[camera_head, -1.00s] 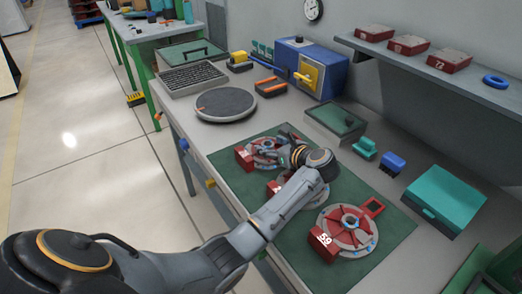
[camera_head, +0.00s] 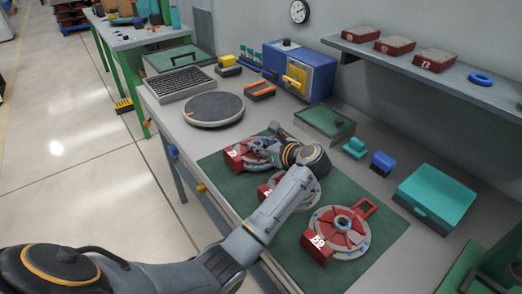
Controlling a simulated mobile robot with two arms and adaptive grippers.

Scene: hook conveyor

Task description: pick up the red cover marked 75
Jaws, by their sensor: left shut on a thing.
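Three round grey units with red covers lie on a green mat (camera_head: 375,262) on the workbench. The far red cover (camera_head: 233,157) has a white number that seems to start with 7; its second digit is unclear. My left gripper (camera_head: 268,143) is at this far unit, shut on its red part; the wrist hides the contact. The middle unit's red cover (camera_head: 268,191) is partly behind my left arm and its number is mostly hidden. The near red cover (camera_head: 318,247) is marked 59 and stands clear of the arm. My right gripper is out of view.
A shelf (camera_head: 430,75) holds red boxes, one marked 72 (camera_head: 434,60), and a blue ring (camera_head: 481,79). A dark round turntable (camera_head: 213,108), a blue machine (camera_head: 298,70), a dark green case (camera_head: 324,122) and a teal box (camera_head: 440,197) surround the mat.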

